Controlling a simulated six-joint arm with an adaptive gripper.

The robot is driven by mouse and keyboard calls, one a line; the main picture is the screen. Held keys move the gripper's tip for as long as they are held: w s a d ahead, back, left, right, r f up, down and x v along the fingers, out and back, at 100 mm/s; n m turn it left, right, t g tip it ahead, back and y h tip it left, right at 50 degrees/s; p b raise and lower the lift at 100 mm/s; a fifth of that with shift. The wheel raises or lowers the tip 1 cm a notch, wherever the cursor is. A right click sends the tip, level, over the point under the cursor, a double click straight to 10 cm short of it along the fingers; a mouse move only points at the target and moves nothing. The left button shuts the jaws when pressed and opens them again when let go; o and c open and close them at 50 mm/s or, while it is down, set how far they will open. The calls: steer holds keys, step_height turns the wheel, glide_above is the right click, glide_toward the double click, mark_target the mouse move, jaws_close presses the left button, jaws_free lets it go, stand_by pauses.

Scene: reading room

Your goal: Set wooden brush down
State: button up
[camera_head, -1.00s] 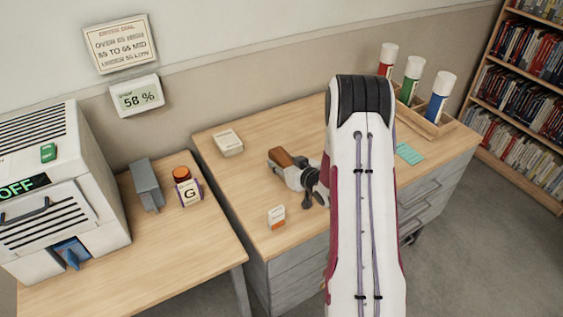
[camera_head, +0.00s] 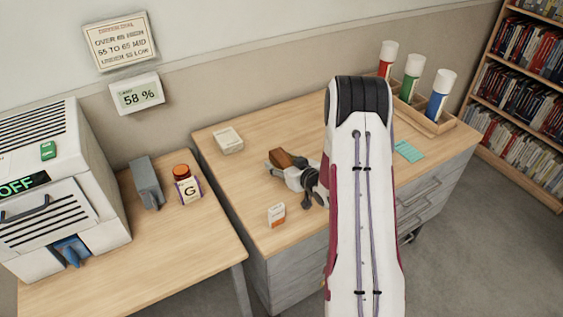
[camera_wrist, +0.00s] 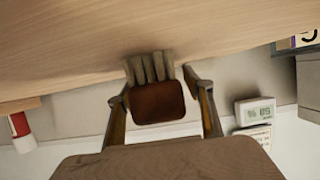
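The wooden brush (camera_head: 286,158) is on or just above the middle desk, left of my arm; its contact with the top is hard to make out. In the wrist view the brush (camera_wrist: 158,104) shows a dark brown block with pale bristles toward the desktop. My gripper (camera_head: 296,172) reaches it from the right, low over the desk. In the wrist view the fingers of my gripper (camera_wrist: 158,80) stand on both sides of the brush, with a narrow gap visible on each side. They look open around it.
A small orange-and-white box (camera_head: 276,215) stands close in front of the gripper. A pale box (camera_head: 228,141) lies behind left. A wooden rack (camera_head: 434,126) with several capped tubes is at the back right, near a teal card (camera_head: 408,151). The desk's left middle is clear.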

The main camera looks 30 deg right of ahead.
steer(key=shift+r, duration=0.1)
stand_by(0.3)
steer(key=shift+s+r, duration=0.1)
steer(key=shift+r, duration=0.5)
steer(key=v, duration=1.1)
steer(key=shift+s, duration=0.4)
steer(key=shift+r, duration=0.15)
